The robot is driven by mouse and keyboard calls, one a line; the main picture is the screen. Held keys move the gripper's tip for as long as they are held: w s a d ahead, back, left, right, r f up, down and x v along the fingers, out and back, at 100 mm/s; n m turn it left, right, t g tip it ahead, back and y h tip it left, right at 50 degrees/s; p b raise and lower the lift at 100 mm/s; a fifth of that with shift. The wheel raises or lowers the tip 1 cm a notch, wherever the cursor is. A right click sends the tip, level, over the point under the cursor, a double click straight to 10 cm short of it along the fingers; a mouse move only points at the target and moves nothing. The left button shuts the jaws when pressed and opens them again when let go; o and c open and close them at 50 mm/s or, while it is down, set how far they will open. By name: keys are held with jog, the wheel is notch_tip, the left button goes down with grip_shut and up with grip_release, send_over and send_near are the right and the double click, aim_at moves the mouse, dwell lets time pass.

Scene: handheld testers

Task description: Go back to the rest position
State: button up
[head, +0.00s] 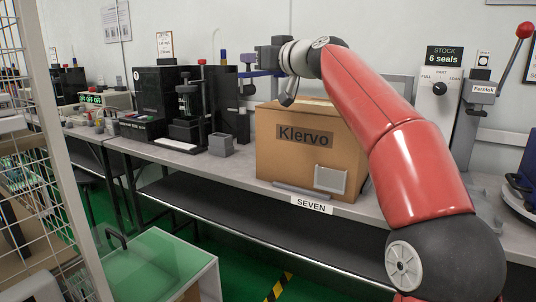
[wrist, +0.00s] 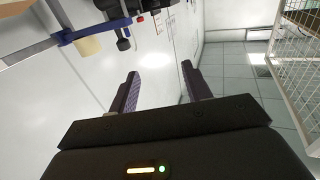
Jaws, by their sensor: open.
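My gripper (wrist: 162,82) shows in the wrist view with its two dark fingers spread apart and nothing between them. In the head view my red arm rises from the lower right and bends over the bench. The gripper is at the arm's far end, above and behind a cardboard box labelled "Klervo" (head: 301,158). Its fingertips are hard to make out there. The gripper looks clear of the box.
A lever press (head: 481,92) stands at the right.

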jog(key=s+d+f+m+g+h, duration=0.2)
jog(key=s+d+f, duration=0.3)
jog(key=s+f, duration=0.8)
jog(key=s+d+f+m+g+h, duration=0.3)
jog(key=s+d+f+h, duration=0.2)
jog(key=s+f, duration=0.9)
jog(key=s+d+f+m+g+h+p, duration=0.1)
jog(key=s+d+f+m+g+h, duration=0.1)
jog(key=s+d+f, duration=0.5)
jog(key=s+f+g+h, duration=0.1)
jog(key=s+f+h, duration=0.1)
jog(key=s+f, duration=0.4)
jog(key=shift+s+f+g, duration=0.2)
jog(key=shift+s+g, duration=0.05)
jog(key=shift+g, duration=0.05)
jog(key=shift+d, duration=0.1)
